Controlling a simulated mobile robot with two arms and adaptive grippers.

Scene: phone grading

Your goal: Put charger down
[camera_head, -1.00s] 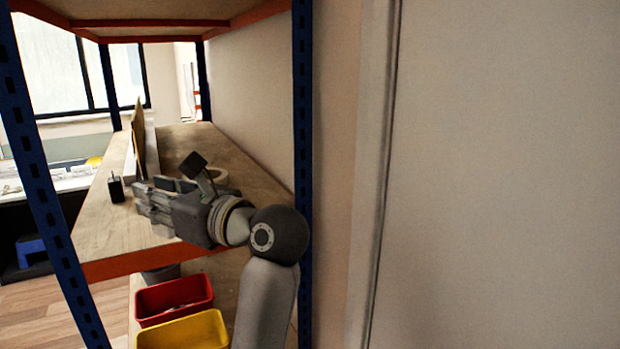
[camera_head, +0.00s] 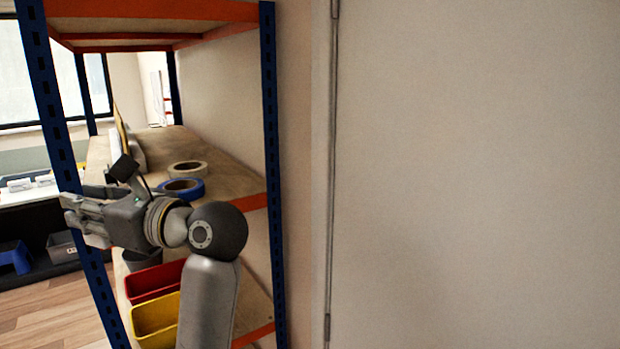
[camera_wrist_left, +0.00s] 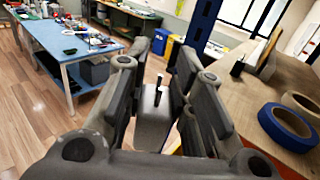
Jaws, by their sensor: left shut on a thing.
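My left gripper (camera_head: 72,218) is at the front left post of the shelf rack, with its fingers pointing left. In the left wrist view, the fingers (camera_wrist_left: 155,100) are shut on a pale grey block with a small dark prong on top, which appears to be the charger (camera_wrist_left: 152,122). The gripper hides it in the head view. A small black upright block (camera_wrist_left: 237,68), which looks like another charger, stands on the wooden shelf (camera_wrist_left: 270,92), apart from the fingers. My right gripper is not in view.
A blue tape roll (camera_head: 183,196) and a beige one (camera_head: 187,169) lie on the shelf. Red (camera_head: 150,284) and yellow (camera_head: 156,318) bins sit below. A blue post (camera_head: 52,100) stands close to my gripper. A blue table (camera_wrist_left: 75,62) stands beyond open floor.

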